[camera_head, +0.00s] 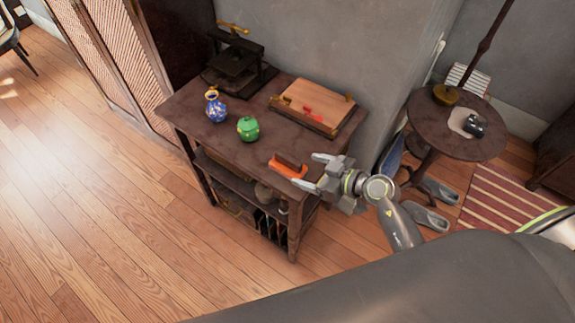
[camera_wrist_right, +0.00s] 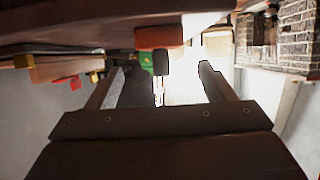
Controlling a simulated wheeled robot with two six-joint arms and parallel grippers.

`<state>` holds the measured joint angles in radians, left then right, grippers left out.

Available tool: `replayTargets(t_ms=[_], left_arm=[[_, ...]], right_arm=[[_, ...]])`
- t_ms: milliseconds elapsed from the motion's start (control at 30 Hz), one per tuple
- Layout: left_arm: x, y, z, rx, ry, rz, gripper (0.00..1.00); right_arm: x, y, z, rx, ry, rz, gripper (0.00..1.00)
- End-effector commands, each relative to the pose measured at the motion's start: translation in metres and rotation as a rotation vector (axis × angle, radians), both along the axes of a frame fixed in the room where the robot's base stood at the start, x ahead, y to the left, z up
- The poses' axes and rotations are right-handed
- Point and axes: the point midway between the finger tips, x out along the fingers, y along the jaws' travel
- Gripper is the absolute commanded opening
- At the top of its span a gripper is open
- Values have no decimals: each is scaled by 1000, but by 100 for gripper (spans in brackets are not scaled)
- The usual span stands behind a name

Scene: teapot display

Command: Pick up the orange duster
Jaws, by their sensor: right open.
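The orange duster (camera_head: 288,167), with a dark brown upper part, lies near the front right corner of the dark wooden table (camera_head: 185,108). In the right wrist view, the orange duster (camera_wrist_right: 158,37) shows at the top centre, beyond the fingertips. My right gripper (camera_head: 307,171) is open and empty, just right of the duster, with its fingers pointing toward it. The gripper also shows in the wrist view (camera_wrist_right: 162,78), with its fingers spread apart. I cannot tell if a finger touches the duster. My left gripper is not in view.
A green jar (camera_head: 248,129) and a blue vase (camera_head: 215,108) stand left of the duster. A wooden board (camera_head: 315,101) with a red item and a black press (camera_head: 238,65) are at the back. A round table (camera_head: 425,120) stands at right.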

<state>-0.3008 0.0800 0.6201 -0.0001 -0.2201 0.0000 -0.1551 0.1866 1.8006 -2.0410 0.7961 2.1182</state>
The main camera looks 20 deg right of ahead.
Motion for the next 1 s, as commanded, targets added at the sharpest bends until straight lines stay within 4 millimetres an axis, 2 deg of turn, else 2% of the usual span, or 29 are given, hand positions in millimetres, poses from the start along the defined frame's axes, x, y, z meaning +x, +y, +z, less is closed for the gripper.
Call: replayTargets(t_ms=[100, 367, 600, 933, 1000], left_arm=[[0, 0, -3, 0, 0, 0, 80], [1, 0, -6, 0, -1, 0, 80], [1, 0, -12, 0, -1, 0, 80], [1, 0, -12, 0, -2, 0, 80], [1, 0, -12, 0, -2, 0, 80]], right_arm=[[14, 11, -8, 3, 0, -1, 75], [28, 22, -15, 1, -2, 0, 75], [52, 42, -30, 2, -1, -1, 75], [57, 46, -33, -1, 0, -2, 75], [57, 46, -33, -1, 0, -2, 66]])
